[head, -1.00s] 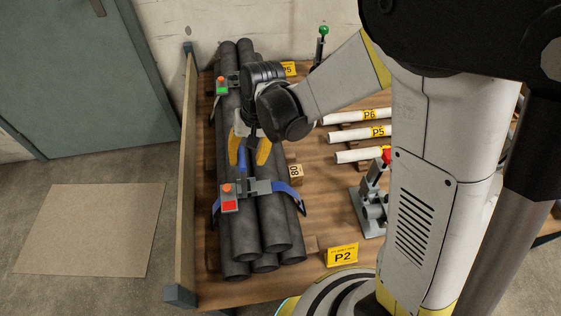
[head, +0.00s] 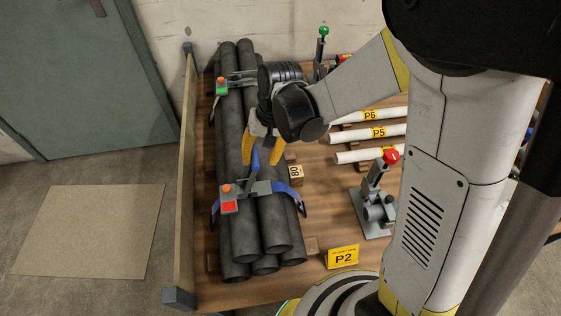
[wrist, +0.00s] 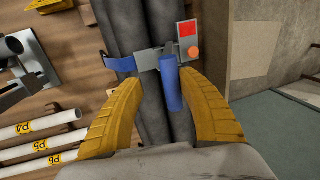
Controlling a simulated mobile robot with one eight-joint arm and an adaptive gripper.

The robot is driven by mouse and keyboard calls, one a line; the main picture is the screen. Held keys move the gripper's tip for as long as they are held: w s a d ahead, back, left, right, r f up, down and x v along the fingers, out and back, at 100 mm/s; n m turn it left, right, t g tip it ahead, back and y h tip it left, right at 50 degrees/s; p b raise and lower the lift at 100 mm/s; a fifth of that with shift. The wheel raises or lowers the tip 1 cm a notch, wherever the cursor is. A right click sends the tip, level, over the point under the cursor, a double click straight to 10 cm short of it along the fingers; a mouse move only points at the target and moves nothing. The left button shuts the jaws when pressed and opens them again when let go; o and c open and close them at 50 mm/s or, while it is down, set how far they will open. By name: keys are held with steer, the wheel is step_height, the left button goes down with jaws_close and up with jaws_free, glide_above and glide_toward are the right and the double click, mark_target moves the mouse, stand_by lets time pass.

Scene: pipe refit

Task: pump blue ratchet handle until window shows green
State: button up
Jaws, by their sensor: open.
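The blue ratchet handle (head: 255,159) stands out from the grey ratchet body (head: 258,187) on the near blue strap (head: 287,193) around the dark pipes. The window (head: 229,207) beside it shows red, with an orange button above it. In the wrist view the handle (wrist: 171,85) lies between my yellow fingers, nearer the right one, and the window (wrist: 187,28) is red. My gripper (head: 262,158) is open over the pipes, its fingers spread on both sides of the handle. I cannot tell whether a finger touches it.
A far ratchet with a green window (head: 222,89) holds the same pipe bundle. A wooden board (head: 186,180) stands along the left. A block marked 80 (head: 295,174), white pipes (head: 367,133) and a red-knobbed lever (head: 391,157) are to the right.

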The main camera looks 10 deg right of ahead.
steer(key=shift+d+f+b, duration=0.35)
steer(key=shift+d, duration=0.4)
steer(key=shift+d+f+b, duration=0.3)
steer(key=shift+d, duration=0.4)
steer(key=shift+s+d+f+b, duration=0.1)
steer(key=shift+d+f+b, duration=0.85)
steer(key=shift+d, duration=0.3)
steer(key=a+r, duration=0.1)
steer(key=a+r+p, duration=0.1)
steer(key=shift+a, duration=0.3)
